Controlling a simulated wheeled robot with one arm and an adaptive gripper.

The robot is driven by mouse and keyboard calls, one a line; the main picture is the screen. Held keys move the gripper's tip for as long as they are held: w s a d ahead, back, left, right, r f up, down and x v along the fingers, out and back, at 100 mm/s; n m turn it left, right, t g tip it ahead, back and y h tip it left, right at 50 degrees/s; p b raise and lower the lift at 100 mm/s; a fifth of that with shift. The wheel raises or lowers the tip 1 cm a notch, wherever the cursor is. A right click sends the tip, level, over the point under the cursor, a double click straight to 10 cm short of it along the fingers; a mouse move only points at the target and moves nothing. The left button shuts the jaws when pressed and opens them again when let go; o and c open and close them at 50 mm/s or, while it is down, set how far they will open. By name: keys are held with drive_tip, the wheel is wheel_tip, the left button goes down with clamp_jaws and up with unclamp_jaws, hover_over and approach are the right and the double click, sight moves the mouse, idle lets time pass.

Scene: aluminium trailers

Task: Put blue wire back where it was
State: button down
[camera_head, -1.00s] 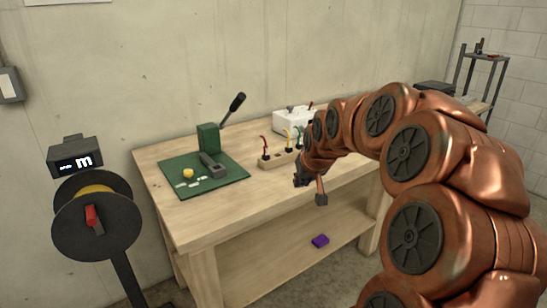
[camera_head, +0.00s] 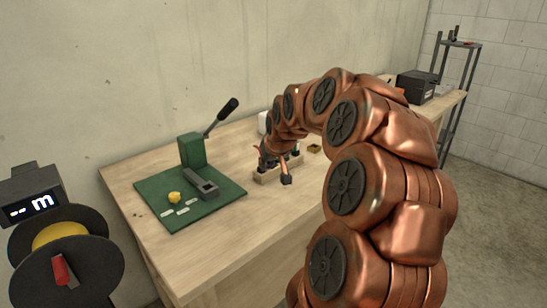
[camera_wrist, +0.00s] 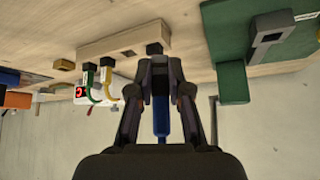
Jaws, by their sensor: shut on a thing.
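The blue wire (camera_wrist: 160,118) is between the fingers of my gripper (camera_wrist: 158,70) in the wrist view. My gripper is shut on it. A dark end piece (camera_wrist: 153,48) sticks out past the fingertips, over or against one end of the wooden holder (camera_wrist: 110,42); I cannot tell whether it is seated. In the head view my gripper (camera_head: 266,160) is at the holder (camera_head: 265,180) and hides much of it and the wire.
A green mat (camera_head: 225,200) bears a green press (camera_head: 192,150) with a black lever (camera_head: 222,117). A spool on a stand (camera_head: 65,265) is at the left. A white device (camera_wrist: 122,88) with a red display is beyond the wires. The front bench top is clear.

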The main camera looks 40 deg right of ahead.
drive_tip(key=w+d+p, duration=0.1)
drive_tip(key=w+d, duration=0.1)
drive_tip(key=d, duration=0.1)
drive_tip(key=w+d+p, duration=0.1)
drive_tip(key=w+d, duration=0.1)
drive_tip(key=d, duration=0.1)
drive_tip(key=w+d+f+p, duration=0.1)
drive_tip(key=w+d, duration=0.1)
drive_tip(key=d, duration=0.1)
drive_tip(key=shift+w+d+f, duration=0.1)
drive_tip(key=shift+w+d, duration=0.15)
drive_tip(key=shift+f+p, duration=0.65)
drive_tip(key=shift+f, duration=1.1)
drive_tip(key=shift+f+b, duration=0.35)
drive_tip(key=shift+b, duration=0.05)
drive_tip(key=shift+f+b, duration=0.3)
drive_tip(key=c, duration=1.4)
unclamp_jaws()
drive_tip(key=shift+r, duration=0.15)
